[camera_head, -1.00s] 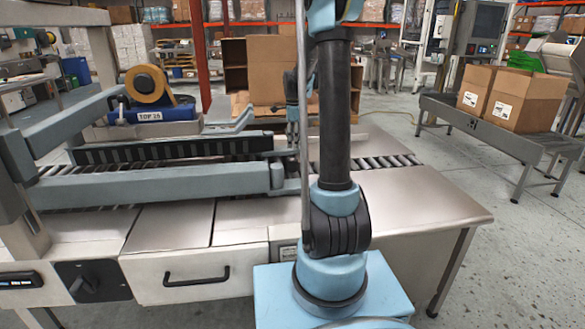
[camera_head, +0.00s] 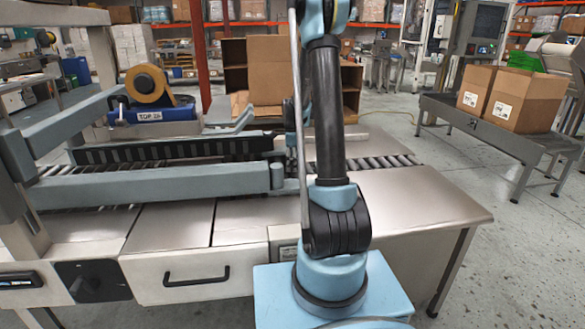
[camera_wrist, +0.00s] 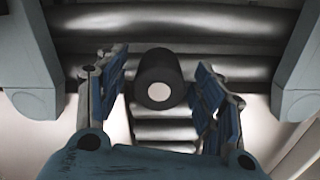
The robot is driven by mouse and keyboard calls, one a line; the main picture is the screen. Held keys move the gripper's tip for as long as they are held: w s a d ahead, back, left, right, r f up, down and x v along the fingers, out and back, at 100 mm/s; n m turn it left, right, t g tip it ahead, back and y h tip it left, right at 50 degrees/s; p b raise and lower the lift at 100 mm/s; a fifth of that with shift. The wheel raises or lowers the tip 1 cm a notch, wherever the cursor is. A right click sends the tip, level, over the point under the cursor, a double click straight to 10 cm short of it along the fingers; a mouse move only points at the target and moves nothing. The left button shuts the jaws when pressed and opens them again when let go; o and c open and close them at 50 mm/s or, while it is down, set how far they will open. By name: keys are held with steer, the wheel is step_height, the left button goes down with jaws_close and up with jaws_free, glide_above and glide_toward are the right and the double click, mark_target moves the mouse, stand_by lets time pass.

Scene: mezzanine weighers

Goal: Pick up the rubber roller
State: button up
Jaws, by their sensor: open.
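The rubber roller (camera_wrist: 158,72) is a short black cylinder with a pale round end, seen in the wrist view. It lies at the metal conveyor rollers, its pale end facing the camera. My gripper (camera_wrist: 165,95) is open, with one blue-padded finger to the left of the roller and one to the right. Gaps show between the roller and both fingers, so neither appears to touch it. In the head view my arm hides the gripper, and I cannot make out the rubber roller there.
Metal conveyor rollers (camera_wrist: 180,22) run across behind the rubber roller. Grey-blue frame parts (camera_wrist: 26,75) stand at both sides. In the head view, a blue tape head (camera_head: 160,113) sits at the left, long side rails (camera_head: 150,184) span the machine, and a bare metal tabletop (camera_head: 420,205) lies at the right.

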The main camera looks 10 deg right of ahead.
steer(key=shift+f, duration=0.2)
steer(key=c, duration=1.2)
steer(key=shift+r, duration=0.1)
